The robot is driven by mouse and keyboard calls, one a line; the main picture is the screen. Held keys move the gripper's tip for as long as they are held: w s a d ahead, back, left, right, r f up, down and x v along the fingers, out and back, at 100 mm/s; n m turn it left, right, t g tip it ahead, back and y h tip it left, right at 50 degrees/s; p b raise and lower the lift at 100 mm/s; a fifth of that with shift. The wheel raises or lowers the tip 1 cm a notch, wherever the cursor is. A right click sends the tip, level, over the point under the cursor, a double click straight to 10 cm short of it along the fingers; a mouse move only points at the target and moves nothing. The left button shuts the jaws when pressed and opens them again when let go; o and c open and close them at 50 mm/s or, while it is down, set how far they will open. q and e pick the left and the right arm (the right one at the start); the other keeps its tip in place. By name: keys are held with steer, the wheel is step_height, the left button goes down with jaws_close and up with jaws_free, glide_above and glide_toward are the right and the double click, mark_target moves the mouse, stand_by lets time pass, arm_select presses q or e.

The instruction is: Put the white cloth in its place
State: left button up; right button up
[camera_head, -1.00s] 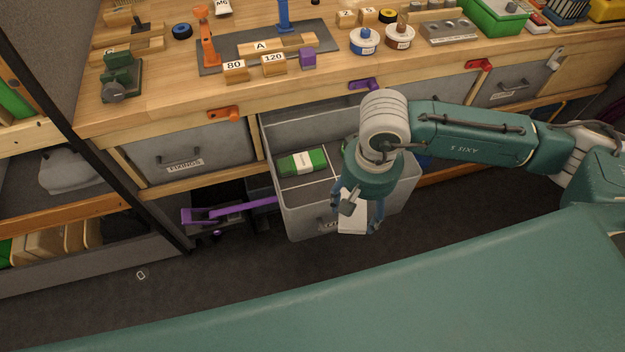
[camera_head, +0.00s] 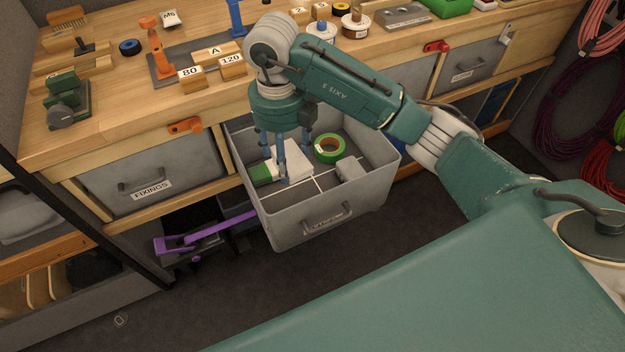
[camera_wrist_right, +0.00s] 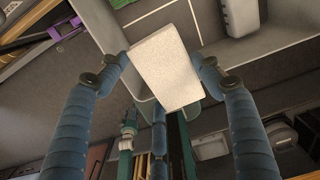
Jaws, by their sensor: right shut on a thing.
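The white cloth (camera_head: 294,163) is a flat, pale rectangular piece. My right gripper (camera_head: 284,172) is shut on it and holds it over the left part of the open grey drawer (camera_head: 290,232). I cannot tell whether the cloth touches the drawer floor. A green item (camera_head: 261,173) lies in the drawer just left of the cloth, partly hidden. My left gripper is not in view.
White dividers split the drawer floor. A green tape roll (camera_head: 329,148) and a grey object (camera_head: 350,170) lie in its right part. A closed FIXINGS drawer (camera_head: 165,168) is at left. The worktop above holds tools. A purple bar (camera_head: 205,232) sticks out below.

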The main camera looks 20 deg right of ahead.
steer(key=shift+f+m, duration=0.2)
steer(key=shift+m, duration=0.1)
glide_toward(290, 203)
steer(key=shift+s+a+f, duration=0.2)
steer(key=shift+s+f, duration=0.1)
steer(key=shift+s, duration=0.25)
steer(key=shift+s+a+f, duration=0.15)
steer(key=shift+s+f, duration=0.15)
steer(key=shift+s, duration=0.2)
step_height(290, 203, down, 5)
steer(key=shift+p, duration=0.3)
steer(key=shift+f, duration=0.2)
steer(key=o, duration=1.3)
steer(key=shift+c, duration=0.2)
steer(key=shift+r, duration=0.2)
